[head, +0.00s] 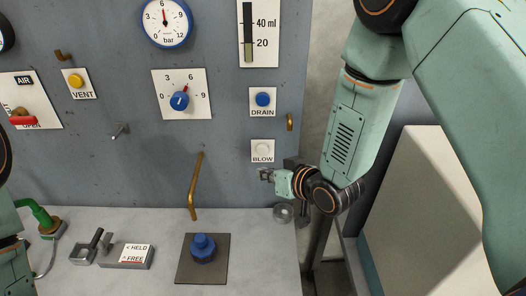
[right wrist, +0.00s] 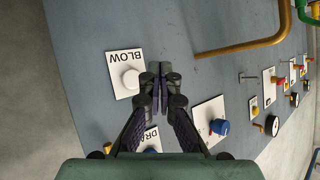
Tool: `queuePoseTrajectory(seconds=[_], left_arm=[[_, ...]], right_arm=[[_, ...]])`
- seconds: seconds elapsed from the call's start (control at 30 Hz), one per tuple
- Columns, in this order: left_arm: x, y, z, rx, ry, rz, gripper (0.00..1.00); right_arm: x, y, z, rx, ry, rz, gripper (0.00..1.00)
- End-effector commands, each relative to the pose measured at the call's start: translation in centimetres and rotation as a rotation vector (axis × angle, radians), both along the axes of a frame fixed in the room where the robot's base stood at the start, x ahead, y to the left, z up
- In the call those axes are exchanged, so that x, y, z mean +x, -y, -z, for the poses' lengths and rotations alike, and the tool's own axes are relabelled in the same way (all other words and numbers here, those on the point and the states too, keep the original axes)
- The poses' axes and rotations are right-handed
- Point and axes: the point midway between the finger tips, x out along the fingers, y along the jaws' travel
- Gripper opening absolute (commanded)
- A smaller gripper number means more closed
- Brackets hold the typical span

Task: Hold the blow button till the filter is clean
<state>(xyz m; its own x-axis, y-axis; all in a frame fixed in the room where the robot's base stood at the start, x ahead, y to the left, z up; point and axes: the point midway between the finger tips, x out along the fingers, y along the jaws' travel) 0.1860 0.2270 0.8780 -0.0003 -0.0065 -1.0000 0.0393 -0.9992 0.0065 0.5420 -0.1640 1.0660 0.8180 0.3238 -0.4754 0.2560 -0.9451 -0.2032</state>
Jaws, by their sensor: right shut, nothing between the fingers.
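The white blow button (head: 263,149) sits on a plate marked BLOW on the grey panel. It also shows in the right wrist view (right wrist: 131,78), upside down, just left of my fingertips. My right gripper (head: 266,174) is shut and empty, a little below the BLOW plate in the head view. Its closed fingers (right wrist: 160,82) are beside the button, not over it; I cannot tell how far they are from the panel. I cannot tell which thing is the filter. My left gripper is not in view; only part of my left arm shows at the left edge.
The blue DRAIN button (head: 263,99) is right above BLOW. A blue dial (head: 180,101), a bar gauge (head: 166,22) and a ml sight tube (head: 247,35) are on the panel. A bent brass pipe (head: 195,185) stands left of BLOW. A blue knob (head: 203,247) stands on the bench.

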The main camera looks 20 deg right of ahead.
Motion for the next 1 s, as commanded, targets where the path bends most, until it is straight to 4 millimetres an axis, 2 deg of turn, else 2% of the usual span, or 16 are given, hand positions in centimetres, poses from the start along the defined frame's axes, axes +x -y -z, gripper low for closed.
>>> queuePoseTrajectory(seconds=[0.2, 0.43, 1.0], left_arm=[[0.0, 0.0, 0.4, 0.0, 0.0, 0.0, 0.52], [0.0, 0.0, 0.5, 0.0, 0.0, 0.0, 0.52], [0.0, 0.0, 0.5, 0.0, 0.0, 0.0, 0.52]], right_arm=[[2.7, 0.8, 0.1, -0.001, 0.001, 0.001, 0.0], [4.6, 1.3, 0.1, 0.0, 0.0, 0.0, 0.0], [5.1, 1.5, 0.0, -0.001, -0.001, 0.001, 0.0]])
